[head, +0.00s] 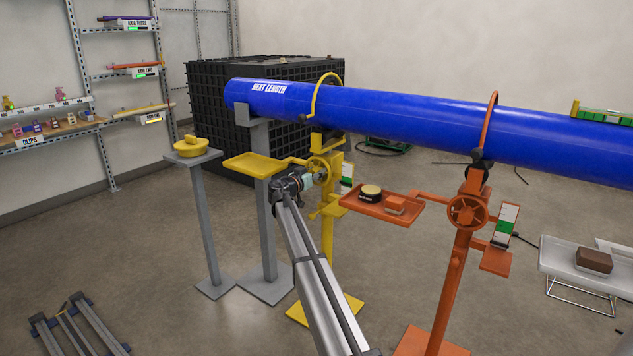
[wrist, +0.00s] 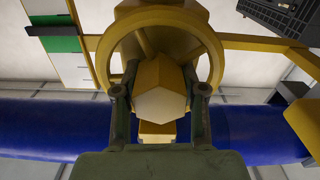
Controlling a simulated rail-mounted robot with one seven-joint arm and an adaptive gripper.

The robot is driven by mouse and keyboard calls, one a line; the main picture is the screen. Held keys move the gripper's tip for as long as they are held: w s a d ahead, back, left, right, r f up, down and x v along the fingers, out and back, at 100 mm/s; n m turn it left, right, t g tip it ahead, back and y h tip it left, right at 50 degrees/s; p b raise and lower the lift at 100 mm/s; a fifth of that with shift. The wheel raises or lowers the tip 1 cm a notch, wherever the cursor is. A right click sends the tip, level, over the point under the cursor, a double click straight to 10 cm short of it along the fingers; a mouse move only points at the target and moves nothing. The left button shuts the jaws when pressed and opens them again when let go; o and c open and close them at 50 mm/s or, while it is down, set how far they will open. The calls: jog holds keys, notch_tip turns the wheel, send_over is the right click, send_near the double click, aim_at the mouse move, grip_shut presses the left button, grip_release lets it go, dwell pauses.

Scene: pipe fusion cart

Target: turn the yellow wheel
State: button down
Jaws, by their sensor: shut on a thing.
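The yellow wheel (head: 324,165) is on the yellow stand, below the blue pipe, in the middle of the head view. In the wrist view the wheel (wrist: 213,32) fills the upper middle, with its rim arching around a faceted yellow hub (wrist: 160,102). My gripper (wrist: 160,92) is shut on the hub, one finger on each side of it. In the head view my gripper (head: 306,180) reaches the wheel from the front left, and my arm hides part of the stand. The exact finger contact is hard to see.
The blue pipe (head: 400,115) runs above the wheel. A yellow tray (head: 254,165) is left of it. An orange stand with an orange wheel (head: 467,211) and an orange tray (head: 382,208) are close on the right. A green and white gauge (head: 347,178) is beside the yellow stand.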

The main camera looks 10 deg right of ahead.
dwell(0.3)
jog(key=c, duration=0.9)
grip_release()
jog(key=v, duration=1.2)
